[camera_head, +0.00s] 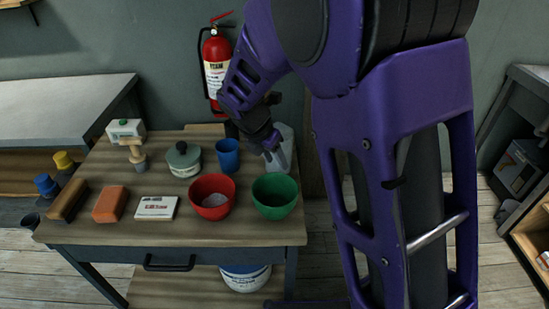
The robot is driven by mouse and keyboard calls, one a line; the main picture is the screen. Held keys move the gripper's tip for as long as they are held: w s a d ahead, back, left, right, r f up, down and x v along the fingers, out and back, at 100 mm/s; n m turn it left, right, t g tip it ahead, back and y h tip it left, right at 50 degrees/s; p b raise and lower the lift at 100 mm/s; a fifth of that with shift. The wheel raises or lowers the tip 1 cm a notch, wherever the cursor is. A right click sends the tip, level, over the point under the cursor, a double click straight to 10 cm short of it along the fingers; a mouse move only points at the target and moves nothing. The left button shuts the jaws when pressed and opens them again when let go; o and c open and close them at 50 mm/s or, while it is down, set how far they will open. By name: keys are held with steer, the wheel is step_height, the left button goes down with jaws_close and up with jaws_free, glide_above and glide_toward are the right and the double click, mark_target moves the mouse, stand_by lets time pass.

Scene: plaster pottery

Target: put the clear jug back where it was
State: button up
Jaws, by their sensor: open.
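The clear jug (285,147) stands at the back right of the wooden table, behind the green bowl (275,196). It looks upright, and my arm hides part of its left side. My gripper (270,153) is at the jug's left side, pointing down, with its jaws open. The fingertips are small and overlap the jug in this view, so I cannot tell whether they touch it.
A blue cup (228,155) and a red bowl (212,197) stand close on the left. A lidded pot (184,159), a brush (134,154), an orange block (110,204) and a white box (156,208) fill the table's left. A fire extinguisher (216,68) hangs behind.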

steer(key=shift+r, duration=0.15)
steer(key=p+v, duration=0.2)
steer(key=v, duration=1)
steer(key=shift+d, duration=0.15)
